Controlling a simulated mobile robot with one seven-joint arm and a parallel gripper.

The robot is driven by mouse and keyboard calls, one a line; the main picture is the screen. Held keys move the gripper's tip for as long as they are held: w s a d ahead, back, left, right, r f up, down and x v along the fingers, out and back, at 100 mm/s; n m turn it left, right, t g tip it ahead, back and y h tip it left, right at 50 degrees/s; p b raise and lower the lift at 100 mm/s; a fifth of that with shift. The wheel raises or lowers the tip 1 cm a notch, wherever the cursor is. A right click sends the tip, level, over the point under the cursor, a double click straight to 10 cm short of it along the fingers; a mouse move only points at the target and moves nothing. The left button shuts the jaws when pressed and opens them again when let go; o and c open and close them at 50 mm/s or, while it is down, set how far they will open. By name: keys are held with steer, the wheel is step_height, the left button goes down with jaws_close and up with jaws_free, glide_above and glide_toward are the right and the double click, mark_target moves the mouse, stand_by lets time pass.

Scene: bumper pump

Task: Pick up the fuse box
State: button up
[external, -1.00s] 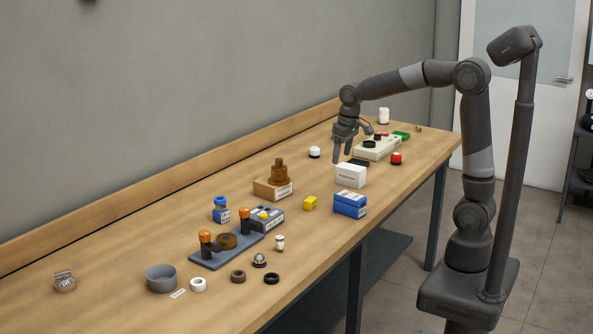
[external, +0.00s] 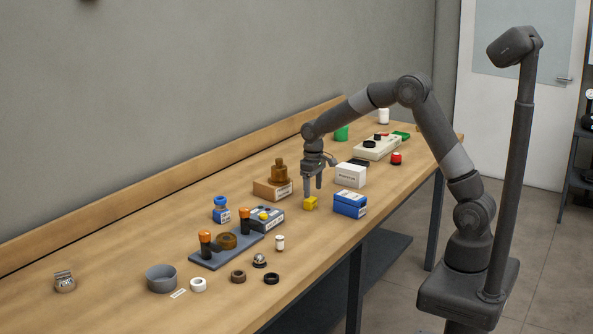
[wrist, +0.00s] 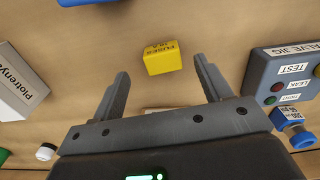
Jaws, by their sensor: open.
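The fuse box is a small yellow box (external: 310,203) on the table, between the brown block and the blue box. In the wrist view the yellow box (wrist: 162,57) lies flat with dark "FUSES" lettering, ahead of the fingertips and between their lines. My gripper (external: 313,190) points down just above and behind it. In the wrist view my gripper (wrist: 160,75) is open, with nothing between its two fingers.
A blue box (external: 349,205) and a white box (external: 350,175) stand to the right. A brown block with an amber bottle (external: 280,172) stands to the left. The grey valve jig box (wrist: 285,75) is at the wrist view's right.

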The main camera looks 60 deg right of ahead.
mark_target(310, 199)
steer(key=f, duration=0.5)
steer(key=shift+w+a+f, duration=0.15)
steer(key=shift+w+f, duration=0.15)
steer(key=shift+w, duration=0.1)
steer(key=c, duration=1.1)
